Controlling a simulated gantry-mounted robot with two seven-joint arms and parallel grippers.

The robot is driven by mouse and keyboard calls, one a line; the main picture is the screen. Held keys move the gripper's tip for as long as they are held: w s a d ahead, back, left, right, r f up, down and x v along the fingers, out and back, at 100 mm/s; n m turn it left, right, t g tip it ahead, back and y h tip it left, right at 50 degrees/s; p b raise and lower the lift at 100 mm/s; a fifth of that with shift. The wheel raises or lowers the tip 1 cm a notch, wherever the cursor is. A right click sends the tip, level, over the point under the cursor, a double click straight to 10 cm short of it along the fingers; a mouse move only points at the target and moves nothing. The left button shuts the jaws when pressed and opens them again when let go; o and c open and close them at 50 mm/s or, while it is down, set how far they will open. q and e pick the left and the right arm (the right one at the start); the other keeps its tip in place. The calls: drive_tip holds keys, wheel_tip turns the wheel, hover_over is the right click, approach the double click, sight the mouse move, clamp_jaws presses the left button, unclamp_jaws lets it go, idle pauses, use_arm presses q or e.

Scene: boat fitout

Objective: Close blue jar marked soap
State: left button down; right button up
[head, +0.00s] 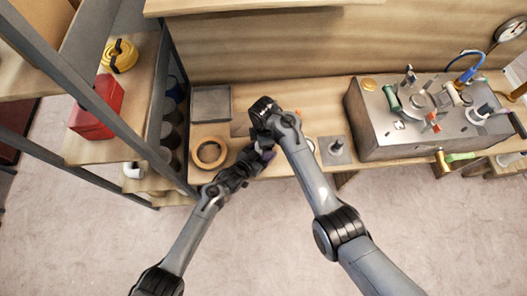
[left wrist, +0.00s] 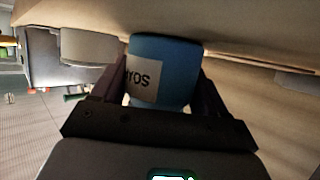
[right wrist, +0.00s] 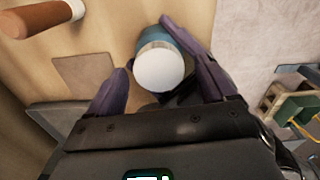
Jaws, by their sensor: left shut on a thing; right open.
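The blue jar (left wrist: 170,55) stands between the fingers of my left gripper (left wrist: 162,68), which is shut on it. Its pale label shows upside down, partly cut off, with letters like "SOA". In the right wrist view the jar (right wrist: 186,42) has a round white top (right wrist: 160,68) facing that camera. I cannot tell whether this top is fully tightened. My right gripper (right wrist: 145,48) is open around the jar's top, its right finger close to the jar and its left finger apart. In the head view my arms mostly hide the jar.
A wooden bench carries a tan ring (head: 209,152), a grey tray (head: 211,103) and a grey plate with a post (head: 336,150). A metal box with fittings (head: 400,135) stands right. Shelves with a red box (head: 98,108) and a yellow coil (head: 120,56) stand left.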

drive_tip(key=shift+a+r, duration=0.15)
drive_tip(key=shift+r, duration=1.45)
drive_tip(key=shift+c, duration=0.2)
drive_tip(key=shift+c, duration=1.1)
drive_tip(key=shift+r+n, duration=1.7)
drive_tip(key=shift+r, duration=0.05)
drive_tip(key=shift+f, duration=0.15)
drive_tip(key=shift+f, duration=3.9)
